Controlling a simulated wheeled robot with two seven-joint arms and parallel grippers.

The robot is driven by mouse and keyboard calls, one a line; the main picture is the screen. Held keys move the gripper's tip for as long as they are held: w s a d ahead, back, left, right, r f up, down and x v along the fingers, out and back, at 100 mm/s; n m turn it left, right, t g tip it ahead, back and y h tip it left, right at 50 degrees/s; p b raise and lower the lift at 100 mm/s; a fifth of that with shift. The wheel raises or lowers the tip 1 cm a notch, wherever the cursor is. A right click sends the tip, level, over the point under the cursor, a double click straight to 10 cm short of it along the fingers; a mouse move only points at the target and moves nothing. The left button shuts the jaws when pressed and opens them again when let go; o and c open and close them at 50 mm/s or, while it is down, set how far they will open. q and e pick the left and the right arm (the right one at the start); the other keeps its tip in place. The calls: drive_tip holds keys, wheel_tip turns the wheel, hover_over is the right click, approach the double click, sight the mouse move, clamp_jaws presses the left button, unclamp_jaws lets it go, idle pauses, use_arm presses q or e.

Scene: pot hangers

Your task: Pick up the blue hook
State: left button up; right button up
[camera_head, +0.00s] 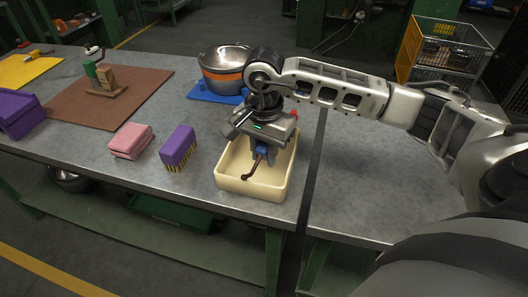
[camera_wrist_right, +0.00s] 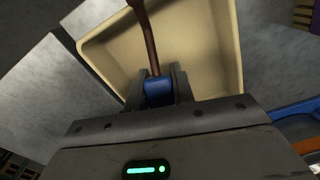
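The blue hook has a blue block (camera_head: 262,152) and a dark brown curved rod (camera_head: 252,170). My right gripper (camera_head: 264,152) points down over the cream tray (camera_head: 222,184), with its fingers on the blue block. In the right wrist view the blue block (camera_wrist_right: 158,92) sits between the two fingers, which press close on both sides. The brown rod (camera_wrist_right: 147,35) runs out from it over the tray floor. I cannot tell whether the hook touches the tray. My left gripper is not in view.
Left of the tray stand a purple sponge-like block (camera_head: 178,148) and a pink block (camera_head: 131,141). Metal bowls (camera_head: 224,62) stand behind the tray on a blue mat (camera_head: 200,94). A brown mat (camera_head: 100,103) lies further left. The tabletop right of the tray is clear.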

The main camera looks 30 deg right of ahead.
clamp_jaws()
drive_tip(key=shift+r, duration=0.1)
drive_tip(key=shift+r, duration=0.2)
wheel_tip(320, 180, up, 2)
drive_tip(key=shift+w+r+b, duration=0.1)
drive_tip(key=shift+r+b, duration=0.05)
drive_tip(key=shift+b, duration=0.2)
drive_tip(key=s+a+r, duration=0.7)
drive_tip(key=s+r, duration=0.3)
drive_tip(key=s, duration=0.2)
drive_tip(key=shift+s, duration=0.15)
drive_tip(key=shift+a, duration=0.1)
